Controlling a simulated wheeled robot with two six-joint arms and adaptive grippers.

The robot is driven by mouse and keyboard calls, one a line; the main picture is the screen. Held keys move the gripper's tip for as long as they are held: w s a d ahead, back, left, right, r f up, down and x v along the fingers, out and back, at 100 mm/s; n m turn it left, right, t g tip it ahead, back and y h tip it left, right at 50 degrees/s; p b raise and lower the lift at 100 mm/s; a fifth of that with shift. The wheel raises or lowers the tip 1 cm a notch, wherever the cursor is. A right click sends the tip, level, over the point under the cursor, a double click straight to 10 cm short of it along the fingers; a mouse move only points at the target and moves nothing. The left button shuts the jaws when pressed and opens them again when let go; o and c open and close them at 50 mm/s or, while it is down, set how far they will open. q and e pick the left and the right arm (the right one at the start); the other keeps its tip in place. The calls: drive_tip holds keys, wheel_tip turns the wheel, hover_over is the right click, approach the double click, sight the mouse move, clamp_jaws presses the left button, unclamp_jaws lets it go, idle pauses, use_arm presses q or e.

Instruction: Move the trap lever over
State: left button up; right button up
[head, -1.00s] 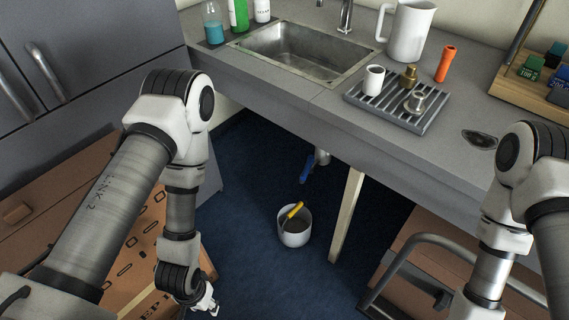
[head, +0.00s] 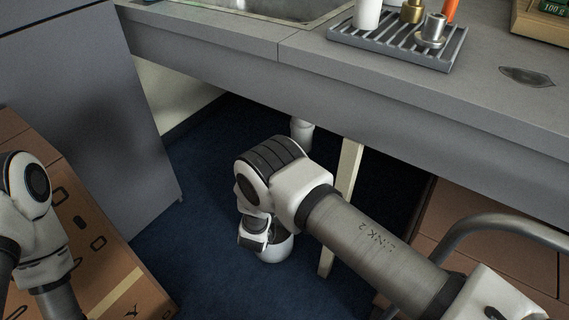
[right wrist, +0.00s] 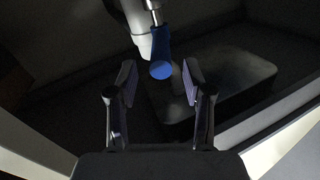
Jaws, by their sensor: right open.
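The trap lever (right wrist: 161,48) has a blue handle and hangs from a metal stem beside the white trap pipe (right wrist: 137,22) in the right wrist view. My right gripper (right wrist: 158,73) is open, with its fingertips to the left and right of the blue handle's lower end in the picture. I cannot tell whether the handle lies between the fingers or just beyond them; no contact shows. In the head view the pipe (head: 302,131) shows under the counter, but my right arm hides the lever and the right gripper. My left gripper is out of view.
The counter front (head: 300,75) runs above my right arm. A pale table leg (head: 343,190) stands close to that arm. A rack (head: 375,45) with fittings sits on the counter.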

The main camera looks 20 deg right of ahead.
drive_tip(key=b+x, duration=0.2)
drive_tip(key=b, duration=0.2)
drive_tip(key=shift+w+d+f+b, duration=0.15)
drive_tip(key=shift+w+f+b, duration=0.05)
drive_tip(key=shift+w+b, duration=0.1)
drive_tip(key=x, duration=0.4)
drive_tip(key=shift+w+d+r+b, duration=0.1)
drive_tip(key=shift+w+r+b, duration=0.15)
drive_tip(key=shift+r+b, duration=0.1)
clamp_jaws()
